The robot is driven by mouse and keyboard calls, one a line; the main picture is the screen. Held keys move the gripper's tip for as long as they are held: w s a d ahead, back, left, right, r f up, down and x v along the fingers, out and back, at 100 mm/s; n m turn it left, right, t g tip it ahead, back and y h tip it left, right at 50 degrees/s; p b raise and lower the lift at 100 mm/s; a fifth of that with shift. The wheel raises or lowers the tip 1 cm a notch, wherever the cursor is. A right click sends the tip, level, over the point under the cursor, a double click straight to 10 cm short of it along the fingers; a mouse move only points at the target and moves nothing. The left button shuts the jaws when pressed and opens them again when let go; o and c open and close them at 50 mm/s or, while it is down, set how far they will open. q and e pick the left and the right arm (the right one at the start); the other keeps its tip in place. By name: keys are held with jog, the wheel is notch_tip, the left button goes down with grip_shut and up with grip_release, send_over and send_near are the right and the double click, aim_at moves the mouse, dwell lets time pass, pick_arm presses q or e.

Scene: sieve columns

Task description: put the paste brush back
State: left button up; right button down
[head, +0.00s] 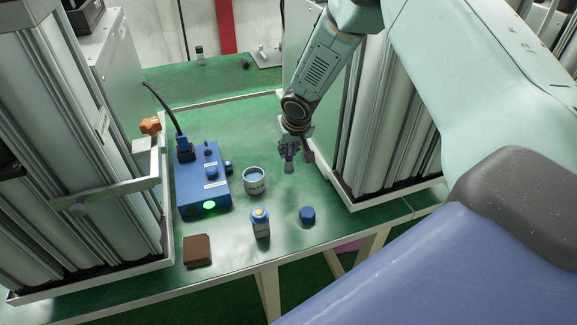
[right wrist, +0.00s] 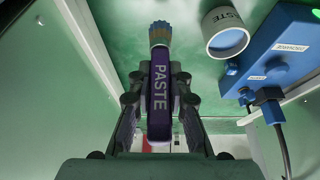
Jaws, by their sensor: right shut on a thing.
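The paste brush (right wrist: 160,90) has a purple handle marked PASTE and a pale tuft with blue tips. My right gripper (head: 291,150) is shut on its handle, and the tuft points away from the gripper. In the head view the brush (head: 289,166) hangs tuft down above the green table, right of the paste pot. The paste pot (head: 255,188) is a white cup with a blue inside, standing upright on the table. It also shows in the right wrist view (right wrist: 224,18), apart from the brush. My left gripper is not in view.
A blue box (head: 203,185) with a green light and a black cable stands left of the pot. In front are a small bottle (head: 260,225), a blue cap-like piece (head: 307,215) and a brown block (head: 197,250). Tall metal columns (head: 375,120) flank the table on both sides.

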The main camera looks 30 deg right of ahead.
aim_at(289, 160)
jog(key=shift+x, duration=0.85)
jog(key=f, duration=0.3)
jog(key=shift+s+a+f, duration=0.15)
jog(key=shift+s+a, duration=0.05)
jog(key=shift+s, duration=0.1)
jog(key=shift+w+d+f, duration=0.1)
jog(key=shift+w+d, duration=0.05)
jog(key=shift+f, duration=0.1)
jog(key=shift+f+b, duration=0.1)
jog(key=shift+b, duration=0.3)
jog(key=c, duration=1.3)
grip_release()
jog(key=shift+o, duration=0.2)
